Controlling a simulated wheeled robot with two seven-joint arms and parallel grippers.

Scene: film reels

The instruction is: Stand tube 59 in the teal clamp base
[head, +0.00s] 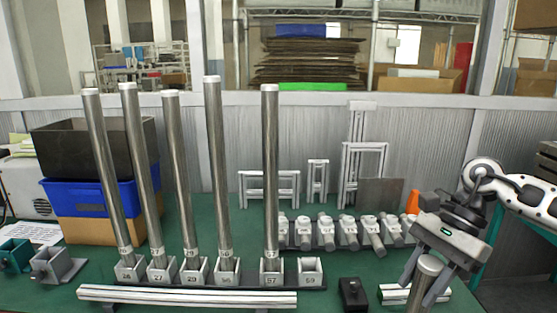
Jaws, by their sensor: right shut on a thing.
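My right gripper (424,284) is at the lower right. It is shut around a steel tube (421,295) with a pale top end. This tube leans slightly, its lower part is cut off by the picture edge, and no number on it can be read. The rack socket labelled 59 (310,272) is empty. My left gripper is not in view.
Several tall steel tubes (270,170) stand in the row of white sockets between the held tube and the teal base. A long silver bar (187,296) lies in front. A black block (352,294) is near the gripper. Bins (88,204) stand behind left.

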